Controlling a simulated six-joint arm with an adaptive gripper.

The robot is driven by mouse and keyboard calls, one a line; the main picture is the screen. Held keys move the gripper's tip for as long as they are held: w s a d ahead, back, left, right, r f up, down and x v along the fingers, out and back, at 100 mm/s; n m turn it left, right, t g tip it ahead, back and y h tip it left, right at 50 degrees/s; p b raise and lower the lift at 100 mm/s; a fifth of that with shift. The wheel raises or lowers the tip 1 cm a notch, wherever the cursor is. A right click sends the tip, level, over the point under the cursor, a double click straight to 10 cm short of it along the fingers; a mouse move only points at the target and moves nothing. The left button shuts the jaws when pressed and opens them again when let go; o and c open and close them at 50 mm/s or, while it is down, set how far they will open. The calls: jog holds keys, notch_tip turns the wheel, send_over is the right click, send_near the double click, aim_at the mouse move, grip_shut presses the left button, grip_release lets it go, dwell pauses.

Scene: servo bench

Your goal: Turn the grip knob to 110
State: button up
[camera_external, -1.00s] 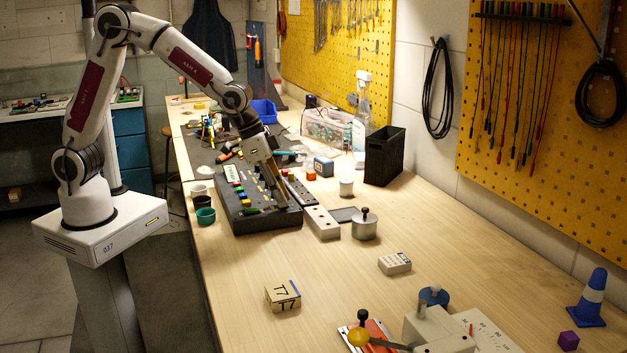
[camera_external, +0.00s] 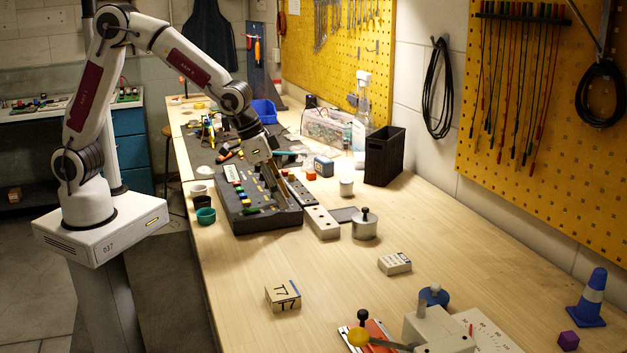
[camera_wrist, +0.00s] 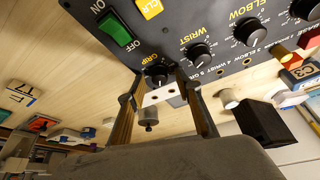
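The dark control panel (camera_external: 262,222) lies on the bench, with several coloured switches and dials. In the wrist view the panel (camera_wrist: 150,47) fills the top. The GRIP knob (camera_wrist: 158,72) is a small black dial, beside the WRIST knob (camera_wrist: 199,55) and ELBOW knob (camera_wrist: 248,31). My gripper (camera_wrist: 159,78) is open, one finger on each side of the GRIP knob in the picture. I see no clear contact; its height above the knob is hard to tell. In the external view my gripper (camera_external: 274,180) points down over the panel. The knob's reading is too small to make out.
A pale drilled block (camera_external: 321,222) and a metal pot (camera_external: 365,226) stand right of the panel. The bench front is fairly clear around the T7 block (camera_external: 283,297).

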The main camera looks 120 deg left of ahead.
dwell(0.4)
jog(key=v, duration=1.2)
dwell(0.6)
jog(key=s+d+m, duration=0.1)
jog(key=s+d, duration=0.5)
jog(key=s, duration=0.2)
jog(key=s+d+r+m+t+h, duration=0.1)
jog(key=s+d+m, duration=0.1)
jog(key=s+d, duration=0.3)
jog(key=s+d+r+m+h, duration=0.1)
jog(key=s+d, duration=0.5)
jog(key=s, duration=0.7)
jog(key=shift+s+d+m, duration=0.2)
jog(key=shift+d+m, duration=0.1)
jog(key=shift+m, duration=0.3)
